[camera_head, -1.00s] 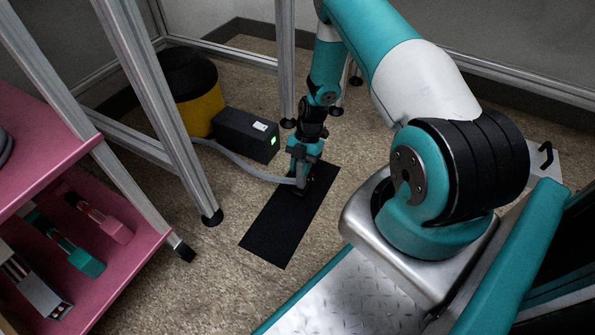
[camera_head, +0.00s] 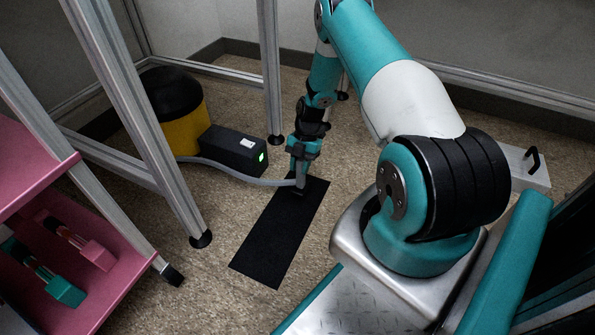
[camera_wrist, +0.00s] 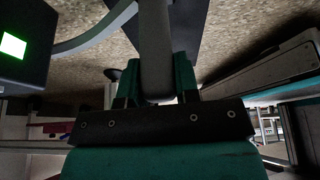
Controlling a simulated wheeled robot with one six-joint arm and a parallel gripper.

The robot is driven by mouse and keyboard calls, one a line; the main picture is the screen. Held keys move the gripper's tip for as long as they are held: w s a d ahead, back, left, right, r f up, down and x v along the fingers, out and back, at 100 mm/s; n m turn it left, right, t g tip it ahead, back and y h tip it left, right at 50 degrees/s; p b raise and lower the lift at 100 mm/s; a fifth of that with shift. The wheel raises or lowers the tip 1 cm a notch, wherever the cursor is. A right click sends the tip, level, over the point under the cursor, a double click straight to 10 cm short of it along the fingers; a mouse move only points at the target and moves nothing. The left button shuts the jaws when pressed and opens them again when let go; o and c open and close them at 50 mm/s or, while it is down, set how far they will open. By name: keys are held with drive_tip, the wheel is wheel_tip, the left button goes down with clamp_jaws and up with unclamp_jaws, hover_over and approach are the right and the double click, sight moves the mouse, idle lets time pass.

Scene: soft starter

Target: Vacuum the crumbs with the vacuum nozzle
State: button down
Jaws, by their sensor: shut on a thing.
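My gripper (camera_head: 300,165) points down at the far end of a black mat (camera_head: 272,245) on the floor. It is shut on the grey vacuum nozzle (camera_wrist: 155,45), which stands between the teal fingers in the wrist view. In the head view the nozzle (camera_head: 300,181) is low over the mat; whether it touches cannot be told. A grey hose (camera_head: 240,178) runs from it toward the yellow and black vacuum (camera_head: 183,130) at the left. No crumbs can be made out on the mat.
A black box (camera_head: 235,150) with a lit green light stands beside the vacuum. Metal frame posts (camera_head: 270,75) rise around the mat's left and far sides. A pink shelf (camera_head: 105,290) with tools is at lower left. Bare floor lies left of the mat.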

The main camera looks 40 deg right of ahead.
drive_tip(key=shift+r+p, duration=1.75)
drive_tip(key=shift+r, duration=0.7)
drive_tip(key=shift+a, duration=0.1)
